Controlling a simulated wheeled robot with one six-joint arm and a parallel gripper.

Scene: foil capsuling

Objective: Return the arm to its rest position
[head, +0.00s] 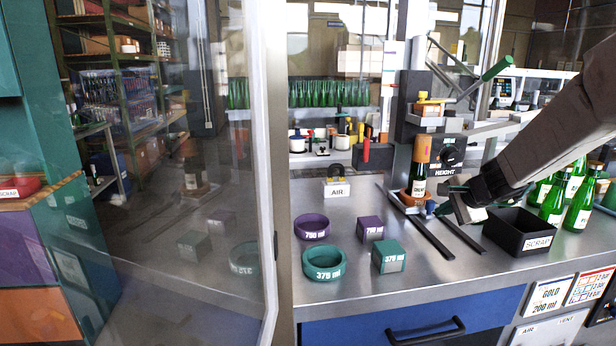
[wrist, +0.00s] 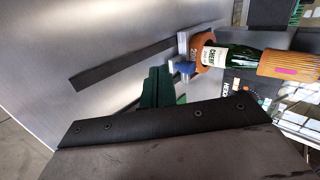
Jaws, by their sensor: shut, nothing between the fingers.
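My arm comes in from the right in the head view. My gripper (head: 443,207) is low over the steel bench, just right of a green bottle (head: 418,177), and its fingertips are partly hidden by the wrist. The bottle stands upright in an orange ring (head: 405,197) and has an orange-brown sleeve (head: 422,149) over its neck. In the wrist view, my gripper's dark green fingers (wrist: 157,88) are shut and empty. The bottle (wrist: 228,58), the ring (wrist: 199,52) marked 200 and the sleeve (wrist: 288,65) lie beyond them, apart from the fingers.
Two dark rails (head: 415,225) lie on the bench. A black SCRAP bin (head: 518,232) and several green bottles (head: 578,205) stand at right, near my arm. Purple and teal rings (head: 323,262) and blocks (head: 389,257) sit at left. A glass panel (head: 190,200) bounds the left side.

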